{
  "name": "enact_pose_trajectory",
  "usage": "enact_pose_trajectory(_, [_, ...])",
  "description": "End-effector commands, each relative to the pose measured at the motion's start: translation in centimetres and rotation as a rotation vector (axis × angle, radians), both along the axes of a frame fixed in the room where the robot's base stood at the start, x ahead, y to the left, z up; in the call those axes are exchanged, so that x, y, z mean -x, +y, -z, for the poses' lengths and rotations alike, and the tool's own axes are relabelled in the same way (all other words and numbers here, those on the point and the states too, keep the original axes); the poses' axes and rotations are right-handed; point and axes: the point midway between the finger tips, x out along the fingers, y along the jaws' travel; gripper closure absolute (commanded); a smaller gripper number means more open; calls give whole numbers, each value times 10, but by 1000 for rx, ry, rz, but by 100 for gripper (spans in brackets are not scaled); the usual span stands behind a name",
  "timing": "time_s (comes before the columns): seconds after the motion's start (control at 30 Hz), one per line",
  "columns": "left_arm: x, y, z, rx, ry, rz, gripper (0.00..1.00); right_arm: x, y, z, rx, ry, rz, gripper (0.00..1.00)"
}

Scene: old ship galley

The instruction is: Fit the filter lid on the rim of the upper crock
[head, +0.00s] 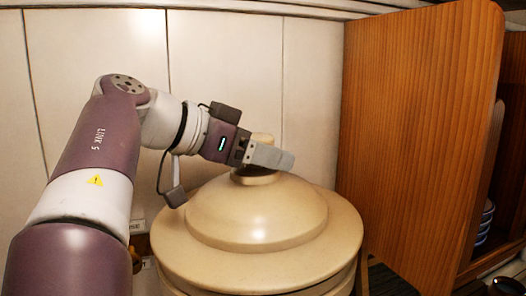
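The filter lid (205,250) is cream, round and wide, with a raised dome and a knob (263,138) on top. It sits level at the lower middle of the head view, over the upper crock (338,288). Only a little of the crock's side shows below the lid's edge, and I cannot tell whether the lid touches the rim all round. My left gripper (268,157) is at the knob, with one grey finger across its near side. The other finger is hidden, so its grip on the knob is unclear. My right gripper is out of view.
A pale panelled wall (225,60) stands close behind the crock. A tall wooden panel (415,130) stands close on the right. Beyond it is an opening with stacked blue-and-white dishes (485,222).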

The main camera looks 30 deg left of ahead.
Motion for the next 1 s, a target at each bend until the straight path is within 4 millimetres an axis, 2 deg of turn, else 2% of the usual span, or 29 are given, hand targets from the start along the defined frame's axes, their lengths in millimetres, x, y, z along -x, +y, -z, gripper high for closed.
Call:
enact_pose_trajectory(0.03, [0,0,0,2,0,1,22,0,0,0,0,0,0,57])
enact_pose_trajectory(0.1, [0,0,0,2,0,1,6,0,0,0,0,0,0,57])
enact_pose_trajectory(0.47, [5,5,0,1,3,-3,6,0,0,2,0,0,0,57])
enact_pose_trajectory(0.57, [18,14,-6,1,2,-6,6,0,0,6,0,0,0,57])
enact_pose_trajectory(0.9, [84,56,-41,0,1,-8,6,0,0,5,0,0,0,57])
enact_pose_trajectory(1.0, [94,62,-47,1,0,-4,6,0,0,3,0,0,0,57])
